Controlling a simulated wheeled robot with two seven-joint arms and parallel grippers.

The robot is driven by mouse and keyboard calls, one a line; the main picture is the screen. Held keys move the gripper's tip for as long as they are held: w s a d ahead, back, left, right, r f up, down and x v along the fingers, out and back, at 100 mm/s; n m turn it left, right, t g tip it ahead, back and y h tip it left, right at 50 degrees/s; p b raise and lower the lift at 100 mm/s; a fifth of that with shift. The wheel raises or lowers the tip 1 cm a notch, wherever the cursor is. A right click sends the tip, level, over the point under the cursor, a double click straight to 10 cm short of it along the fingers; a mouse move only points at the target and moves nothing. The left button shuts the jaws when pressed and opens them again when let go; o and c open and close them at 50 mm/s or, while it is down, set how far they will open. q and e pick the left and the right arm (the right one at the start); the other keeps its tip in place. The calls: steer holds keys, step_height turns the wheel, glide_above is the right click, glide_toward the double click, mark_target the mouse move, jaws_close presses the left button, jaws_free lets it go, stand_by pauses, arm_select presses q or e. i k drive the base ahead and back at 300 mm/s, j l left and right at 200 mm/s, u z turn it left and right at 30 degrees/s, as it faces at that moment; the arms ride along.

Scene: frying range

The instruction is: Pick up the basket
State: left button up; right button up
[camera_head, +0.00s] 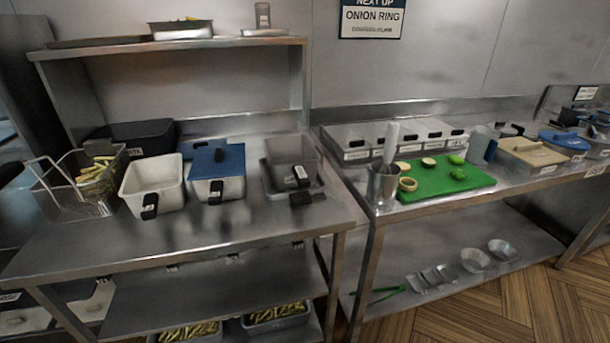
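A wire fry basket (75,203) stands at the left end of the steel counter. Its thin metal handles rise up and to the left. Yellowish fries or sticks (94,170) show in its right part. The basket appears upright, next to a white container. Neither of my grippers shows in the head view, so nothing is seen touching the basket.
On the steel counter (215,235), a white container (151,183), a blue-lidded container (217,172) and a grey container (291,170) stand right of the basket. A shelf (175,43) overhangs the back. The counter's front is clear. A second table holds a green board (430,185).

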mark_target(85, 184)
steer(key=u, duration=1.55)
steer(key=i+l+z, duration=0.15)
steer(key=i+l, duration=0.15)
